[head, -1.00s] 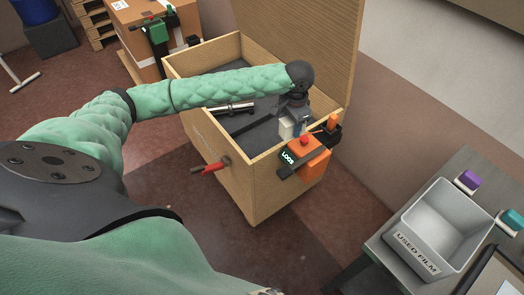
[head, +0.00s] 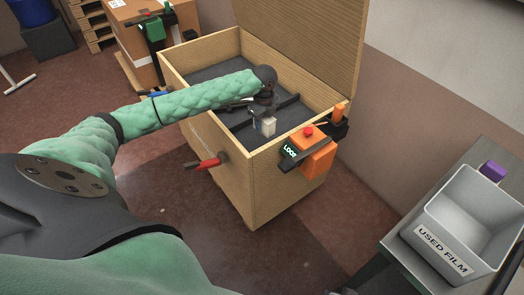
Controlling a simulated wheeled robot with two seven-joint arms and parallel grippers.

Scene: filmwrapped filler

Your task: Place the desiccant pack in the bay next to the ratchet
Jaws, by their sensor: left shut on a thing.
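My left gripper (head: 263,112) is over the inside of the open wooden crate (head: 235,181) and shut on a small whitish block, which looks like the desiccant pack (head: 268,127). The pack hangs below the gripper near the crate's right front part. I cannot tell whether it touches the floor. A silvery tool, perhaps the ratchet (head: 236,104), lies in the crate just left of the gripper, mostly hidden by my left forearm. Dark dividers (head: 284,102) split the dark grey crate floor into bays. My right gripper is not in view.
The crate's tall lid (head: 300,45) stands open at the back. A grey "USED FILM" bin (head: 436,246) stands at right.

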